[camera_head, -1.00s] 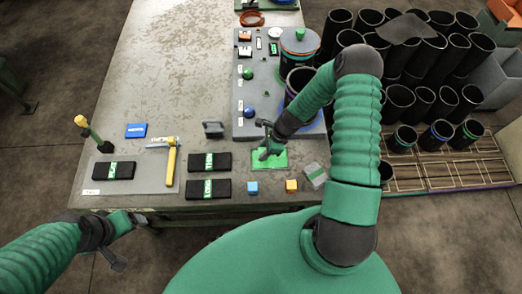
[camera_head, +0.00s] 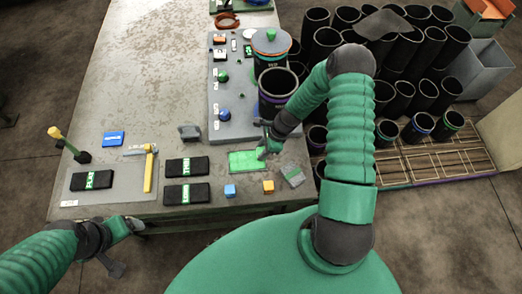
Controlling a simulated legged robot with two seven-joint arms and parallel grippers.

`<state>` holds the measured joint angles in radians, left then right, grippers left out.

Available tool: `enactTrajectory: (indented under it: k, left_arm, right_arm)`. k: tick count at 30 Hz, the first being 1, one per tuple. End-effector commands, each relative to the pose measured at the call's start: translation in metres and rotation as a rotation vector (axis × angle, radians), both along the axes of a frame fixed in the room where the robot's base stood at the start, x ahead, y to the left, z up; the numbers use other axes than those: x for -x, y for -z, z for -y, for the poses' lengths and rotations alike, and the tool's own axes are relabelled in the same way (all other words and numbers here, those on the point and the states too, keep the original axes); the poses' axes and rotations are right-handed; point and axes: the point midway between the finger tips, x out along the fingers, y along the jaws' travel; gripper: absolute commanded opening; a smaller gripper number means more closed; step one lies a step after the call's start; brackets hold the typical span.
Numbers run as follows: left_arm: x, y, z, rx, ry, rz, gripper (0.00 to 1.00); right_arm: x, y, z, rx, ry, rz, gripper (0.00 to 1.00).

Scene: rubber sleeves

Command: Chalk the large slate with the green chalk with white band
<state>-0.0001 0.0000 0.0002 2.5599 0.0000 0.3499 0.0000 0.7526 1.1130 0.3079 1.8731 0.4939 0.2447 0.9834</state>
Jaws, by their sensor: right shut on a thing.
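My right gripper (camera_head: 264,152) is low over the right end of a flat bright green rectangle (camera_head: 243,161) on the table. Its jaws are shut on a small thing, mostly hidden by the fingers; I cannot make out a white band. The black slabs with green labels lie to the left: one (camera_head: 175,166) above another (camera_head: 172,194), and a third (camera_head: 78,181) on a grey mat. I cannot read which is the large slate, or whether it is the green rectangle. My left gripper (camera_head: 131,225) is off the table's front edge, its fingers unclear.
A yellow-handled tool (camera_head: 149,172) lies on the grey mat. A dark sleeve (camera_head: 276,92) stands behind the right gripper. Table space at the back left is clear.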

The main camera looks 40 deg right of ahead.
Motion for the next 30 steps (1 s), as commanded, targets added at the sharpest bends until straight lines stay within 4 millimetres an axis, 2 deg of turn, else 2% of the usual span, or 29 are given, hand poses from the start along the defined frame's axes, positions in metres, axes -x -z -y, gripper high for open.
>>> enactTrajectory:
  k: [4, 6, 8, 24, 30]
  left_arm:
    - [0.0, 0.0, 0.0, 0.0, 0.0, 0.0, 0.8]
    - [0.0, -0.011, 0.0, 0.0, -0.001, -0.001, 0.8]
    - [0.0, -0.016, 0.0, 0.0, 0.0, 0.0, 0.8]
    - [0.0, -0.055, 0.0, 0.0, -0.001, 0.0, 0.8]
    - [0.0, -0.062, 0.0, 0.0, 0.0, 0.0, 0.8]
  right_arm:
    - [0.001, 0.001, 0.002, 0.0, -0.004, -0.001, 0.0]
    - [0.0, -0.007, 0.002, 0.0, -0.006, -0.001, 0.0]
    - [-0.001, -0.023, 0.002, 0.001, -0.008, 0.001, 0.0]
    - [-0.004, -0.07, 0.004, -0.001, -0.017, 0.0, 0.0]
    - [-0.005, -0.078, 0.005, -0.001, -0.018, 0.001, 0.0]
